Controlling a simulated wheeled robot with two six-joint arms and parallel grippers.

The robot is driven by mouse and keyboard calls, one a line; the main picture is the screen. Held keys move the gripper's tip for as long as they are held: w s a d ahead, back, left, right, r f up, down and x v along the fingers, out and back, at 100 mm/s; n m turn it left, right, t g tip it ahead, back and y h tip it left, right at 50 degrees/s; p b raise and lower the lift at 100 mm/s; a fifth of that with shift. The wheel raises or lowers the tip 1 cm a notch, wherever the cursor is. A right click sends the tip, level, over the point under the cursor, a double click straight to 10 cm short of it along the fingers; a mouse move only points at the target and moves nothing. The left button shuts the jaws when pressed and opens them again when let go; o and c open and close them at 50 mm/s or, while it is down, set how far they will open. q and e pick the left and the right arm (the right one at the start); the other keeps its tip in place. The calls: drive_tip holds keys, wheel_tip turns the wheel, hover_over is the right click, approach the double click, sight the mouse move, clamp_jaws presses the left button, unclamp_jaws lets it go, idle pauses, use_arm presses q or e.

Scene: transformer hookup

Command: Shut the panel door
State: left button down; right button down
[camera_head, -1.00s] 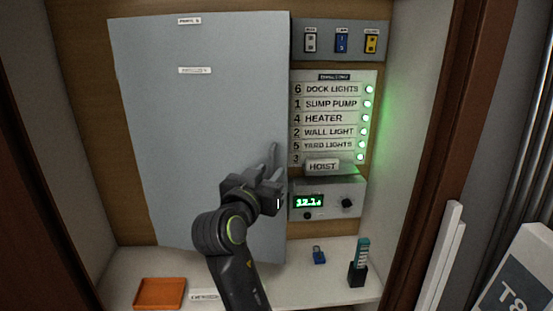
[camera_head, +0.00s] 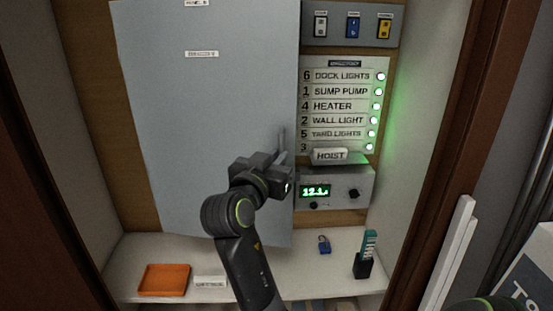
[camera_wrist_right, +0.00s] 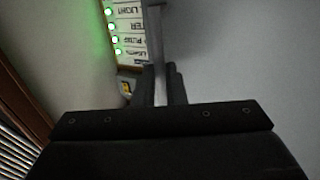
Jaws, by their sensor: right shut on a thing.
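The panel door (camera_head: 215,110) is a tall pale grey sheet over the left part of the cabinet's back. Its lower edge slants down to the right, so its right side appears to stand out a little from the wall. My right gripper (camera_head: 282,158) is at the door's right edge, below mid-height, and is shut on the door. In the right wrist view the dark fingers (camera_wrist_right: 165,88) close on a narrow upright part at the door's edge; I cannot tell whether this is a handle or the edge itself. My left gripper is not in view.
Right of the door are a switch strip (camera_head: 352,26), a labelled directory (camera_head: 340,112) with green lights and a display box (camera_head: 335,190). On the shelf (camera_head: 285,265) are an orange tray (camera_head: 164,280), a blue padlock (camera_head: 324,245) and a dark holder (camera_head: 363,266). The cabinet's right side wall stands close by.

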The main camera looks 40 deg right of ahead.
sight(287, 138)
drive_tip(key=shift+n+t+y, duration=0.5)
drive_tip(key=shift+n+t, duration=0.2)
drive_tip(key=shift+t, duration=0.2)
drive_tip(key=x, duration=0.3)
drive_tip(key=p+x, duration=0.1)
drive_tip(key=x, duration=0.5)
drive_tip(key=shift+w+d+r+p, duration=0.1)
drive_tip(key=shift+w+r+p, duration=0.2)
drive_tip(key=shift+w, duration=0.1)
drive_tip(key=c, duration=1.9)
unclamp_jaws()
drive_tip(key=shift+o, duration=1.4)
drive_tip(key=shift+w+d+f, duration=0.2)
drive_tip(key=shift+w, duration=0.05)
drive_tip(key=shift+o, duration=0.3)
drive_tip(key=shift+d, duration=0.1)
drive_tip(key=shift+s, duration=0.1)
